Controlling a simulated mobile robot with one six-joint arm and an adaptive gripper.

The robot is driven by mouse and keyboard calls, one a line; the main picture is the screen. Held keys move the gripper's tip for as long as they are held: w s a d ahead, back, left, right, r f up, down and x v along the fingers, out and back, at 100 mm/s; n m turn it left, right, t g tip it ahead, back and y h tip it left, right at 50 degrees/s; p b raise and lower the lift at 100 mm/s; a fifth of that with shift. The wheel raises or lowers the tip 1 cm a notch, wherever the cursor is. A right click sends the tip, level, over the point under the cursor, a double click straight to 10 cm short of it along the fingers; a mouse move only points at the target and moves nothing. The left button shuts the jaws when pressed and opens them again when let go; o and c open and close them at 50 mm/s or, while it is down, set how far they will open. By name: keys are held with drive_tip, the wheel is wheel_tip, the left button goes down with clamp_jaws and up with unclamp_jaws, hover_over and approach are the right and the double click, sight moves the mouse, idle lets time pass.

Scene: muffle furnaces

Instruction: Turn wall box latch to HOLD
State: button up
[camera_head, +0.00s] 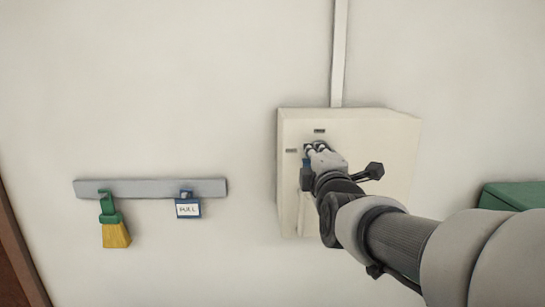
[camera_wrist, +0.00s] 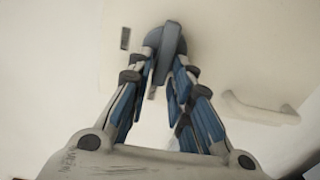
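The wall box (camera_head: 385,135) is a pale cream box on the wall, right of centre in the head view. Its latch (camera_wrist: 171,40) is a grey round knob with a raised bar, at the top middle of the wrist view. The bar stands nearly upright there, leaning slightly. My gripper (camera_wrist: 166,72) has its two blue-lined fingers on either side of the bar, close against it with no clear gap. In the head view my gripper (camera_head: 316,148) is at the box front and hides most of the latch. The marks beside the latch are too small to read.
A pale handle (camera_wrist: 260,110) sticks out of the box front to the right of my fingers. A conduit (camera_head: 339,55) rises above the box.

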drive_tip(key=shift+o, duration=1.1)
drive_tip(key=s, duration=1.2)
drive_tip(key=shift+f, duration=0.1)
drive_tip(key=s+d+f+m+g, duration=0.2)
drive_tip(key=s+f+m+g, duration=1.1)
drive_tip(key=s+f+m, duration=0.5)
drive_tip(key=s+f, duration=0.5)
drive_tip(key=shift+s+f, duration=0.35)
